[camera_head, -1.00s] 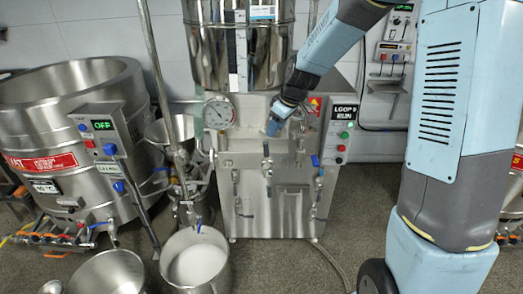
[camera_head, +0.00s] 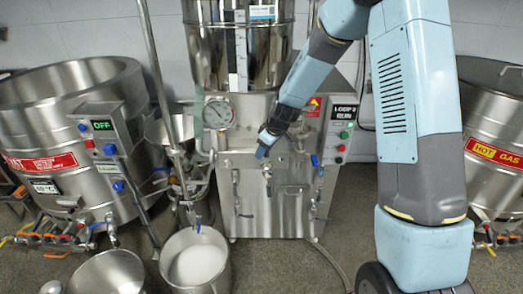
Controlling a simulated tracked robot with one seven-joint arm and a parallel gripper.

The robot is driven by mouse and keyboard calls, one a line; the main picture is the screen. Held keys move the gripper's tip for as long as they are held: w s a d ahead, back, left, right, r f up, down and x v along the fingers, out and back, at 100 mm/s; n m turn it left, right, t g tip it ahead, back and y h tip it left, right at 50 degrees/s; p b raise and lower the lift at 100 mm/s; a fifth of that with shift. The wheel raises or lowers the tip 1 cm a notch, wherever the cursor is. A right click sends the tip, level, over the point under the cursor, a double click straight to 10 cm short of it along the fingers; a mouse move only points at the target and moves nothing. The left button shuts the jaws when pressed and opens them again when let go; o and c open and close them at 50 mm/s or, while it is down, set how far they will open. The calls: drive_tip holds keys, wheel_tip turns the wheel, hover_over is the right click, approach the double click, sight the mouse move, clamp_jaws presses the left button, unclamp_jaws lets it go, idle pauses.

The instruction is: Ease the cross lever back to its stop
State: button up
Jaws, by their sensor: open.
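The colloid mill (camera_head: 262,215) is a steel cabinet under a shiny hopper, with several small valves and levers on its front. My gripper (camera_head: 261,152) is in front of the upper middle of this cabinet, pointing down and left. Its jaws are small and seen from the side; nothing shows held in them. A metal valve lever (camera_head: 267,172) sits just below the fingertips; I cannot tell whether they touch it. Which of the front fittings is the cross lever is too small to tell, and my gripper and wrist hide part of that area.
A round gauge (camera_head: 218,114) is left of my gripper. A panel with green and red buttons (camera_head: 344,135) is to its right. A bucket of white liquid (camera_head: 198,264) and an empty steel pot (camera_head: 108,274) stand on the floor at front left. A large vat (camera_head: 75,140) stands left.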

clamp_jaws()
idle(0.5)
